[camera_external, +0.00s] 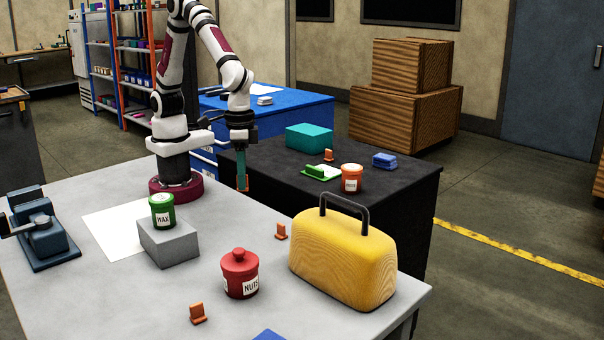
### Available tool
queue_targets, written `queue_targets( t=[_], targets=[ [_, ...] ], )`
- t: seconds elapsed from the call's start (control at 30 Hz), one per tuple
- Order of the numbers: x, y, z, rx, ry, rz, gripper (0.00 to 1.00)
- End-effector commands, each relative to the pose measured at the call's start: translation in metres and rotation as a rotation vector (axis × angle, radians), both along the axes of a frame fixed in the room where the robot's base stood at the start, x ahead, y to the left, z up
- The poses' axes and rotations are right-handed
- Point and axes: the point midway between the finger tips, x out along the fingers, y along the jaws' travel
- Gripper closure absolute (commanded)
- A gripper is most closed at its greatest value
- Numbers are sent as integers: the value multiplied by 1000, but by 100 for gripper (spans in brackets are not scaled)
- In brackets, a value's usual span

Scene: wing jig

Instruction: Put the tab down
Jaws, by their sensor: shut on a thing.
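My gripper (242,180) points straight down near the back edge of the grey table, to the right of my base. Its teal fingers are shut on a small orange tab (242,187), which mostly hides between them. I cannot tell whether the held tab touches the table. Similar orange tabs stand elsewhere: one (281,232) left of the yellow case, one (197,314) near the front, and one (329,155) on the black table behind.
The grey table (330,323) holds a yellow case (343,262), a red NUTS jar (239,277), a grey block (168,244) with a green WAX jar (162,212) on it, and a blue-grey device (38,232). The black table (403,196) holds an orange-red jar (351,180) and a teal box (309,137).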

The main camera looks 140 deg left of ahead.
Motion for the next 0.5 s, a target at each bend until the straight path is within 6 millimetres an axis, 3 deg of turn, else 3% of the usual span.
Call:
queue_targets(
  t=[0.1,0.23,0.4,0.5],
  targets=[
    [34,37,8,-5,-3,-363,100],
    [64,87,17,-9,-7,-828,100],
    [88,162,29,-10,-15,-1453,100],
    [92,206,34,-8,-17,-1803,100]
  ],
)
